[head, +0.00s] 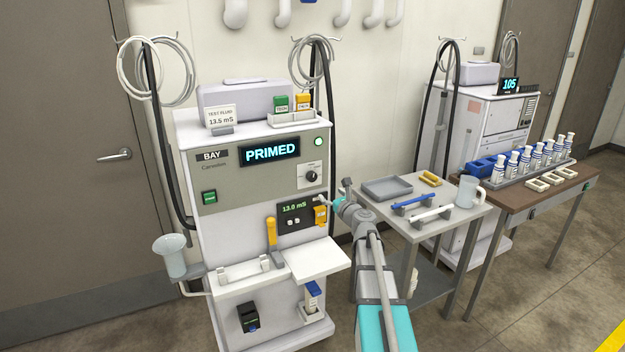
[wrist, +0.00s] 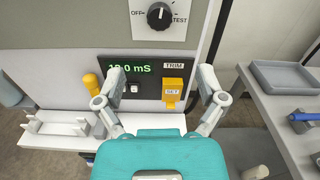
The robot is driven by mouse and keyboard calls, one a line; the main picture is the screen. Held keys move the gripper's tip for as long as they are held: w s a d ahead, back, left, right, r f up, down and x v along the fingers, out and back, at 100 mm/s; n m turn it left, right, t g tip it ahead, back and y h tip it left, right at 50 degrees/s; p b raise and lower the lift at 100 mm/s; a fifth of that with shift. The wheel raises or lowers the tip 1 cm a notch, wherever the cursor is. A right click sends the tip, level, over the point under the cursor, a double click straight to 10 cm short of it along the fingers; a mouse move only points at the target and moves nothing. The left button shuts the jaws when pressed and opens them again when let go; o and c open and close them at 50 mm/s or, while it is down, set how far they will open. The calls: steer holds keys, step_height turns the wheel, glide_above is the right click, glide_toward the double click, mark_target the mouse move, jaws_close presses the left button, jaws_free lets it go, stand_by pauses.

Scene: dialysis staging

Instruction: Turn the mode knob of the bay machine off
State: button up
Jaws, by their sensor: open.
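The bay machine (head: 222,225) stands at the left centre, with a display (head: 270,152) reading PRIMED. Its mode knob (head: 312,176) is a black dial on the right of the grey upper panel. In the wrist view the knob (wrist: 160,16) sits at the top, with OFF marked to its left and TEST to its right. Its pointer seems to point up, between the two. My gripper (wrist: 161,80) is open and empty, its fingers spread in front of the lower panel, below the knob and apart from it. In the head view my gripper (head: 334,201) is near the machine's right edge.
The dark lower panel (wrist: 147,92) has a 13.0 mS readout and a yellow SET part (wrist: 173,88). A yellow handle (head: 271,233) stands left of it. A white shelf (head: 306,260) juts out below. A side table (head: 405,228) with a grey tray (head: 387,188) stands at the right.

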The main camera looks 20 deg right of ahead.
mark_target(313, 177)
steer(key=shift+w, duration=0.15)
steer(key=w, duration=1.3)
steer(key=shift+w+a, duration=0.25)
steer(key=c, duration=1.1)
